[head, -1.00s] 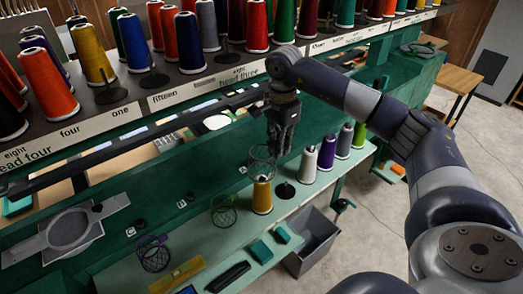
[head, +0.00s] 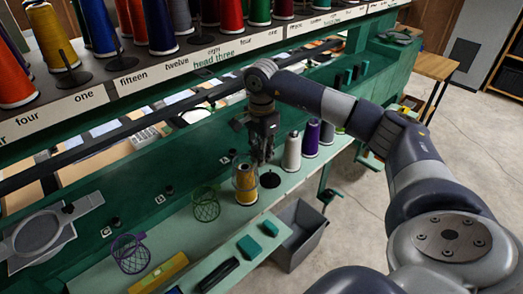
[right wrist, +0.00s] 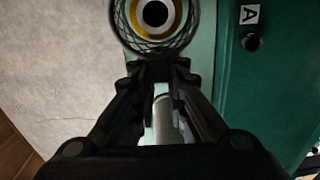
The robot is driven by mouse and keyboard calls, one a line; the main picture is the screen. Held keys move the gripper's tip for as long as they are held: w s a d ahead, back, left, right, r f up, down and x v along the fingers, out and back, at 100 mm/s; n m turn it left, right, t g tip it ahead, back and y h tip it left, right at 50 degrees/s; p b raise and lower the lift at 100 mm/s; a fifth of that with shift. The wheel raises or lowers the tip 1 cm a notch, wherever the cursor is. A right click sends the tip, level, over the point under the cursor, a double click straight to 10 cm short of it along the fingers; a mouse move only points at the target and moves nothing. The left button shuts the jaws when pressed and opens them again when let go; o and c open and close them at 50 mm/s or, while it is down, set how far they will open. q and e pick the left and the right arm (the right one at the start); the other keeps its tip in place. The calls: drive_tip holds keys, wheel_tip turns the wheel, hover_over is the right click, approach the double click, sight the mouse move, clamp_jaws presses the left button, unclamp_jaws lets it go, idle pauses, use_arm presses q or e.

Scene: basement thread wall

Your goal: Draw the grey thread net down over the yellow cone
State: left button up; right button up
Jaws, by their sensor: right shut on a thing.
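The yellow cone (head: 246,191) stands upright on the pale green shelf (head: 222,222). The grey thread net (head: 244,164) is around the upper part of the cone; how far down it reaches is hard to tell. In the right wrist view the net's ring (right wrist: 117,22) surrounds the cone's top (right wrist: 172,30), with the dark hole in its middle. My right gripper (head: 262,161) is shut on the net's rim, just right of the cone in the head view. Its fingers (right wrist: 158,66) touch the near side of the ring in the wrist view. My left gripper is out of view.
An empty dark stand (head: 269,180) and white (head: 291,152) and purple (head: 310,138) cones stand right of the yellow cone. A green net (head: 206,205) and a purple net (head: 130,253) are to the left. A grey bin (head: 301,235) is below.

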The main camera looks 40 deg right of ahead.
drive_tip(key=shift+f+b, duration=2.1)
drive_tip(key=shift+f, duration=1.1)
drive_tip(key=shift+f, duration=0.15)
drive_tip(key=shift+f+b, duration=0.2)
drive_tip(key=shift+b, duration=0.15)
drive_tip(key=o, duration=0.8)
drive_tip(key=shift+r, duration=0.1)
wheel_tip(320, 180, up, 12)
drive_tip(key=shift+f, duration=0.1)
